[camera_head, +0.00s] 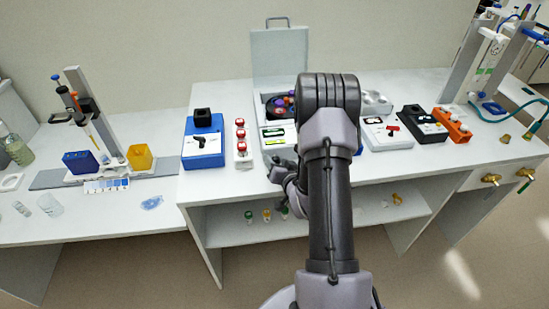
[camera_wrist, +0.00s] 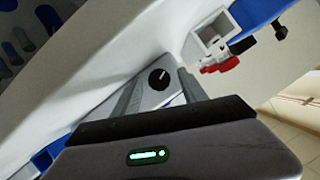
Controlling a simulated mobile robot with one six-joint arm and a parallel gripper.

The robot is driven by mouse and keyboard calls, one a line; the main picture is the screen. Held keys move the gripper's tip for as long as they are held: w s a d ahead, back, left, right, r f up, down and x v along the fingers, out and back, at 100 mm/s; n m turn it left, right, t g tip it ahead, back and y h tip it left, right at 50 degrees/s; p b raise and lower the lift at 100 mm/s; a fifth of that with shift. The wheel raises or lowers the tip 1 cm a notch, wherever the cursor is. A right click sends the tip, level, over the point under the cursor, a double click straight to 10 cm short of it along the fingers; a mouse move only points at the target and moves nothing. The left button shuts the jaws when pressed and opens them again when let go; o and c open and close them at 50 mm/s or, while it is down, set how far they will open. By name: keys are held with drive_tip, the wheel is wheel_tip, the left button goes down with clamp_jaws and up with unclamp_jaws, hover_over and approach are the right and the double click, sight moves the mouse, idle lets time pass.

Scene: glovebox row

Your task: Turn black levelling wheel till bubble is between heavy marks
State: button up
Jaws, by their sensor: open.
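In the wrist view a black round wheel (camera_wrist: 159,79) with a white pointer line sits on a pale grey panel; it looks like the levelling wheel. My gripper (camera_wrist: 160,74) is open and empty, with one finger seen on each side of the wheel. I cannot tell how far apart they are in depth. In the head view my gripper (camera_head: 284,174) is in front of the white open-lidded instrument (camera_head: 262,85). A green window (camera_head: 272,132) shows on the instrument's front. The bubble and heavy marks are too small to make out, and the wheel is hidden there.
A blue box (camera_head: 203,148) and a white rack of red-capped vials (camera_head: 241,144) stand left of the instrument. A black box (camera_head: 422,122) and an orange block (camera_head: 453,124) stand to the right. A shelf (camera_head: 235,236) with small items runs below the bench top.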

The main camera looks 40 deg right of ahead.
drive_tip(key=shift+s, duration=0.1)
drive_tip(key=shift+c, duration=0.2)
clamp_jaws()
drive_tip(key=shift+b, duration=0.4)
drive_tip(key=n+h+b, duration=0.1)
drive_tip(key=b, duration=0.1)
drive_tip(key=n+g+b, duration=0.1)
drive_tip(key=n+b, duration=0.1)
drive_tip(key=b, duration=0.1)
drive_tip(key=shift+w+a+f+h, duration=0.1)
drive_tip(key=shift+w+a+h, duration=0.1)
drive_tip(key=shift+h, duration=0.2)
drive_tip(key=n+g+h+b, duration=0.1)
drive_tip(key=n+b, duration=0.1)
drive_tip(key=b, duration=0.1)
drive_tip(key=shift+a, duration=0.1)
drive_tip(key=shift+r+b, duration=0.2)
drive_tip(key=shift+b, duration=0.15)
